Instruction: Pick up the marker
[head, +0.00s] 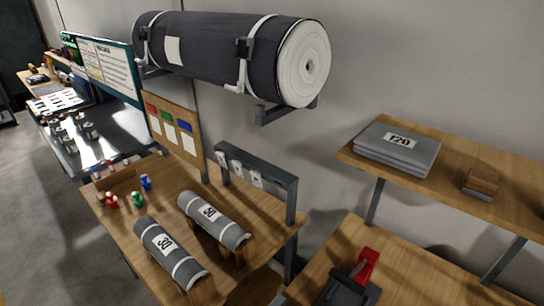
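I cannot pick out a marker with certainty. My gripper is not in view.
Two grey rolls, labelled 30 (163,243) and 50 (209,212), lie on wooden cradles. A large dark roll (215,50) hangs on wall brackets above. Folded grey sheets (397,148) and a wooden block (481,183) lie on the right shelf. A red-and-black device (362,270) sits below.

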